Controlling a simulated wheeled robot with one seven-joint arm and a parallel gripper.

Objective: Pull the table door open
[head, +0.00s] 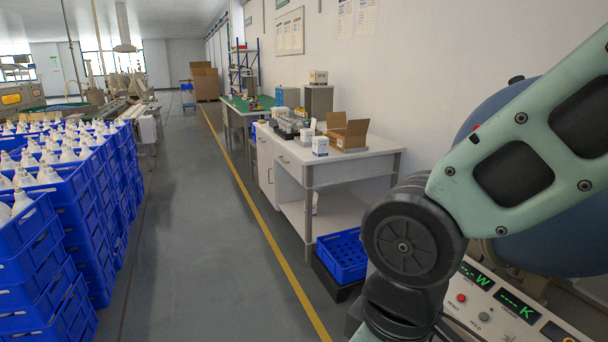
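A white table (375,161) stands along the right wall, with boxes on its top. Its cabinet door (265,174) is on the far left part of the table's front and looks shut. A small dark spot near its top may be a handle, too small to tell. My arm fills the right side of the view, well nearer than the table. My gripper is not in view.
Stacks of blue crates (70,240) with white bulbs line the left. A control panel (500,310) is at lower right. The grey aisle (200,230) between is clear.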

